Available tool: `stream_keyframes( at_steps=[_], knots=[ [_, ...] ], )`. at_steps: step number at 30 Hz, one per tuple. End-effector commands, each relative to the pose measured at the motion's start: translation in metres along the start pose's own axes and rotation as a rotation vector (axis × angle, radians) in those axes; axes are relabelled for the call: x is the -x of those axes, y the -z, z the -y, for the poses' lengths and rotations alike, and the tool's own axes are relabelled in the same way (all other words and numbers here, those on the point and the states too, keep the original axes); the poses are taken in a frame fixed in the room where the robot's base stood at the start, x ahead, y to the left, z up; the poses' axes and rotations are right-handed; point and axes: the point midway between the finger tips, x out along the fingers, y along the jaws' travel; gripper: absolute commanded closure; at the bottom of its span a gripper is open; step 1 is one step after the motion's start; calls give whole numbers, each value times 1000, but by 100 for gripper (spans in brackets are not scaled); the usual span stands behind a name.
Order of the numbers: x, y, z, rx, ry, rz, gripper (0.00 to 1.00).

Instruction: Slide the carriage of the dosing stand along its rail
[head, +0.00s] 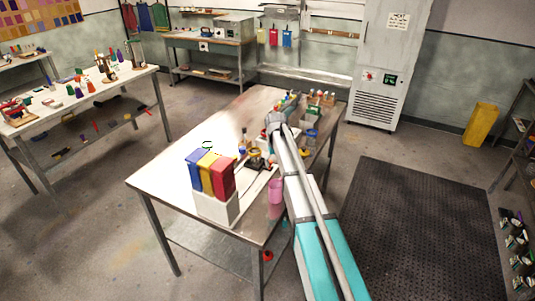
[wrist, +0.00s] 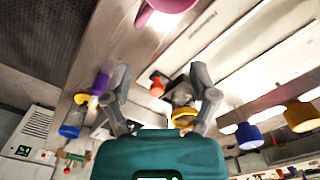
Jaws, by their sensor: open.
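My gripper (wrist: 160,84) is open in the wrist view, with its two grey fingers spread apart. A small device with a yellow ring and dark and clear parts (wrist: 183,98) shows between the fingers, nearer the right one; I cannot tell whether they touch. It may be part of the dosing stand, but carriage and rail cannot be told apart for sure. An orange-red knob (wrist: 157,88) lies near the left finger. In the head view a dark device with yellow (head: 257,160) stands on the table, just left of my arm. My fingertips are hidden there.
The metal table (head: 165,171) holds a white box (head: 214,208) with blue, yellow and red blocks, and a pink cup (head: 276,190) close to my arm. Several bottles stand at the far right end. The table's left part is clear. A black mat (head: 415,230) lies on the floor.

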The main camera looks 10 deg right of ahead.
Motion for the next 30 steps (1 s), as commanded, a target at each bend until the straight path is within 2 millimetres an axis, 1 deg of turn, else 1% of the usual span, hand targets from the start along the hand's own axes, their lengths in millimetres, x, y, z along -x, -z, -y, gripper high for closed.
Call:
stream_keyframes(
  at_steps=[1,3,6,10,12,15,30],
  knots=[
    [16,32,-3,7,0,0,24],
    [26,58,-6,17,0,0,24],
    [36,88,-9,28,0,0,24],
    [45,115,-11,39,0,0,24],
    [48,123,-12,43,0,0,24],
    [49,129,-12,46,0,0,24],
    [46,129,-11,47,0,0,24]
  ],
)
